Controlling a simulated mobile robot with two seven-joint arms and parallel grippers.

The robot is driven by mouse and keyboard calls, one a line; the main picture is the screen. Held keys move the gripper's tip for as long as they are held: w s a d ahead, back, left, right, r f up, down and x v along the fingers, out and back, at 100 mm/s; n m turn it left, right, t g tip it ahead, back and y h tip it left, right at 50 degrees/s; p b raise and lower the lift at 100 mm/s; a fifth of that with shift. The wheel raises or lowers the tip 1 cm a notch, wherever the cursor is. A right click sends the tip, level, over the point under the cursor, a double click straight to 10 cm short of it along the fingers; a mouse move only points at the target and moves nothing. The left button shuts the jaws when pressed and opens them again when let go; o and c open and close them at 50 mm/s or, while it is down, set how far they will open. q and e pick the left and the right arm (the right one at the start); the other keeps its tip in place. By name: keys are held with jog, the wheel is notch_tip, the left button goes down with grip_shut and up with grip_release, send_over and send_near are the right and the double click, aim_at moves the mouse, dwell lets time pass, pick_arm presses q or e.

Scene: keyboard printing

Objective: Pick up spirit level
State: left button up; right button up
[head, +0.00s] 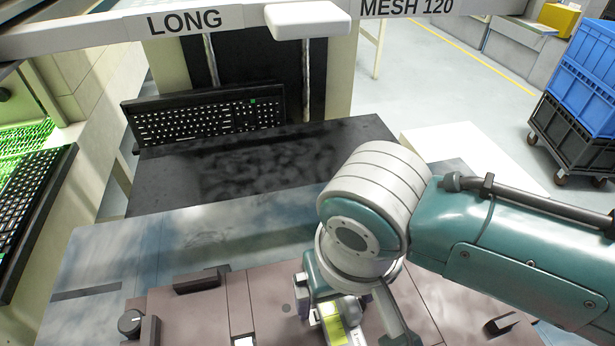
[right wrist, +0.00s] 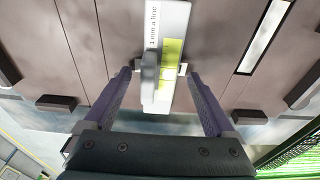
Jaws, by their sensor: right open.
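The spirit level (right wrist: 170,50) is a white bar with a yellow-green vial section and small printed text. In the right wrist view it lies between the two fingers of my right gripper (right wrist: 155,72), which are open with a gap on each side. In the head view the level (head: 334,328) shows at the bottom edge, partly hidden by my right gripper (head: 345,312), which points down over the brown panel. I cannot tell how far the fingertips are above the panel. My left gripper is not in view.
The brown panel (head: 270,312) carries a round knob (head: 130,322) and several dark raised blocks. A black keyboard (head: 210,118) stands behind the dark plate (head: 250,165). Another keyboard (head: 30,210) is at the left. Blue and black crates (head: 580,90) stand on the floor at right.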

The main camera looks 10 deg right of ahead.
jog(key=shift+c, duration=0.3)
grip_shut()
dwell(0.3)
jog(key=shift+r, duration=0.1)
